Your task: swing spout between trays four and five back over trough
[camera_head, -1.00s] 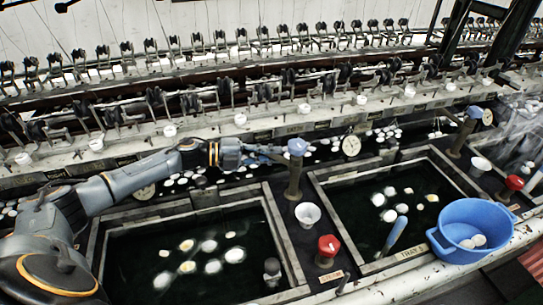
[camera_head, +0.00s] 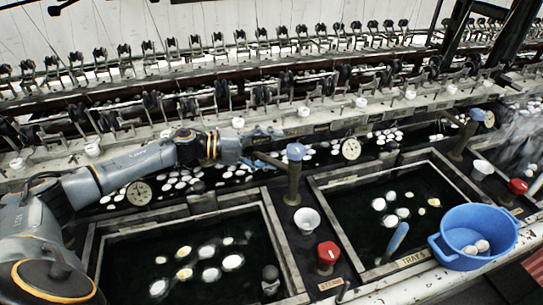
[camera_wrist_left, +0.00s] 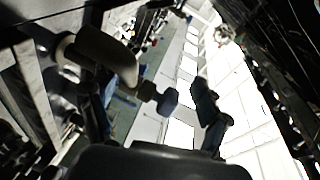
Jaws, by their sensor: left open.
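The spout between the two front trays has a brown post with a blue cap (camera_head: 295,152). Its thin arm (camera_head: 270,160) points left and back, with its end near the trough. The trough (camera_head: 230,172) is the dark water strip behind the trays, with white cocoons floating in it. My left gripper (camera_head: 262,140) is open, just left of the post and around or beside the spout arm; I cannot tell whether it touches. In the left wrist view, a dark blue knob (camera_wrist_left: 166,99) and a pale cylinder (camera_wrist_left: 105,57) show near the open fingers. My right gripper is not in view.
The left tray (camera_head: 283,245) and right tray (camera_head: 330,205) hold floating cocoons. A white cup (camera_head: 307,220), red knob (camera_head: 327,254) and blue basin (camera_head: 440,243) stand near the front. A round dial (camera_head: 351,149) stands behind the spout. Reeling hooks line the back.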

